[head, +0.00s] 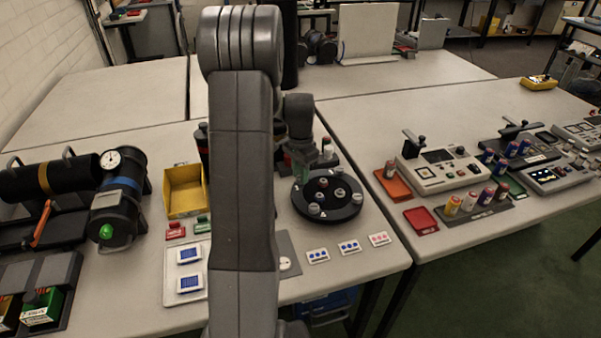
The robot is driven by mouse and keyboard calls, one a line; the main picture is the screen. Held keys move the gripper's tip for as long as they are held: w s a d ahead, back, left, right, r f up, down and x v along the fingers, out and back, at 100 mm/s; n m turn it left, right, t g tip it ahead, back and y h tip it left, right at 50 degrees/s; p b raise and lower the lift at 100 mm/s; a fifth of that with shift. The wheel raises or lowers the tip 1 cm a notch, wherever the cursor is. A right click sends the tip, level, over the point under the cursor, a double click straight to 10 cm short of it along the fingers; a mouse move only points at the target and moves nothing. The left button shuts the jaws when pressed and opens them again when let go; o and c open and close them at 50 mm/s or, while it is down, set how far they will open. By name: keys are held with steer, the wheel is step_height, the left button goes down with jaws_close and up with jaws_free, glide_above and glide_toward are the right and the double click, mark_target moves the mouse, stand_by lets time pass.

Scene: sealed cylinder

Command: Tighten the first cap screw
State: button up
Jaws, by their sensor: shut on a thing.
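A round black plate (345,212) lies on the table right of my arm, with several grey cap screws on it. One screw (314,208) sits near its front edge, and another (339,193) near its middle. I cannot tell which is the first or how tight each is. My gripper (304,162) is over the back left of the plate, pointing down and partly hidden by my wrist. It is shut on a small greenish thing, too small and dark to make out. I cannot tell whether this touches a screw.
A yellow bin (184,192) stands left of my arm, beside a black cylinder with a gauge (119,190). Small marked cards (348,247) lie in front of the plate. An orange tray (391,184) and a grey instrument (440,171) stand on the right table.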

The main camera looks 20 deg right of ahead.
steer(key=shift+w+r+m, duration=0.15)
steer(key=shift+r+m, duration=0.1)
steer(key=shift+m, duration=0.55)
steer(key=o, duration=0.9)
steer(key=shift+o, duration=0.5)
steer(key=shift+f, duration=0.1)
step_height(320, 180, up, 14)
steer(key=shift+f, duration=0.15)
